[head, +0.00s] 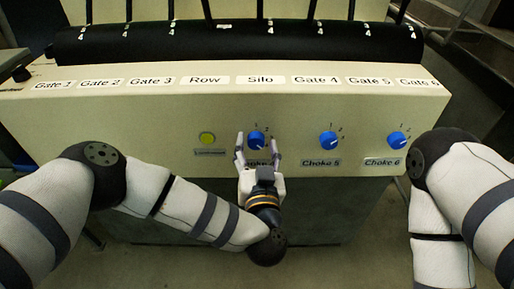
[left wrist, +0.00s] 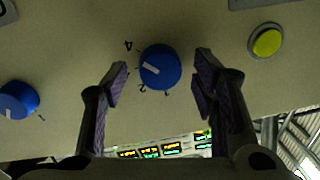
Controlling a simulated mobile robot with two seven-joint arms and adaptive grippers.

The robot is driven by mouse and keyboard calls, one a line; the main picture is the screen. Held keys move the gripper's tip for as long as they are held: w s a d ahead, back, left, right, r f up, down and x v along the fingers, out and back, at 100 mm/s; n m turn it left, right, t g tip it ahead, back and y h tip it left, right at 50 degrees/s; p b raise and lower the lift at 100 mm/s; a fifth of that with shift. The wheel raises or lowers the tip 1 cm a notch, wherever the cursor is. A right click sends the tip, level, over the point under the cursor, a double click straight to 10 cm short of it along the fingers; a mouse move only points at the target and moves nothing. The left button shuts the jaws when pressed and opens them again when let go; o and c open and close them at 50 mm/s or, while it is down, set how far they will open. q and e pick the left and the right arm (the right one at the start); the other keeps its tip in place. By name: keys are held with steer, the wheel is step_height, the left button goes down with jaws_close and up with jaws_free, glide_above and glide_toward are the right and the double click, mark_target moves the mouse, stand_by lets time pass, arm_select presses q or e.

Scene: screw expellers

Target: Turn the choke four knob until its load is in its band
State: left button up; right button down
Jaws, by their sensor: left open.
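The choke four knob (head: 256,140) is a round blue dial with a white pointer on the cream panel, with its label partly hidden by my gripper. In the left wrist view the knob (left wrist: 160,67) shows between the fingers, its white mark left of centre, with printed digits 4 and 2 beside it. My left gripper (head: 258,142) is open, one finger on each side of the knob. In the left wrist view the gripper (left wrist: 162,75) has visible gaps to the knob on both sides. My right gripper is out of view.
The Choke 5 knob (head: 328,139) and Choke 6 knob (head: 397,139) sit to the right. A yellow-green button (head: 207,138) is to the left. Lit readouts (left wrist: 165,148) show in the left wrist view, too small to read. Gate levers rise behind the black cover (head: 240,42).

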arm_select(q)
steer(key=c, duration=1.2)
steer(key=shift+o, duration=0.2)
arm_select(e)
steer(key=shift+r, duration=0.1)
arm_select(q)
steer(key=shift+r+n+p, duration=0.2)
steer(key=shift+n+p, duration=0.2)
steer(key=shift+n, duration=1.3)
steer(key=n+p, duration=0.1)
steer(key=n, duration=0.4)
steer(key=shift+f+g, duration=0.15)
steer(key=shift+g, duration=0.15)
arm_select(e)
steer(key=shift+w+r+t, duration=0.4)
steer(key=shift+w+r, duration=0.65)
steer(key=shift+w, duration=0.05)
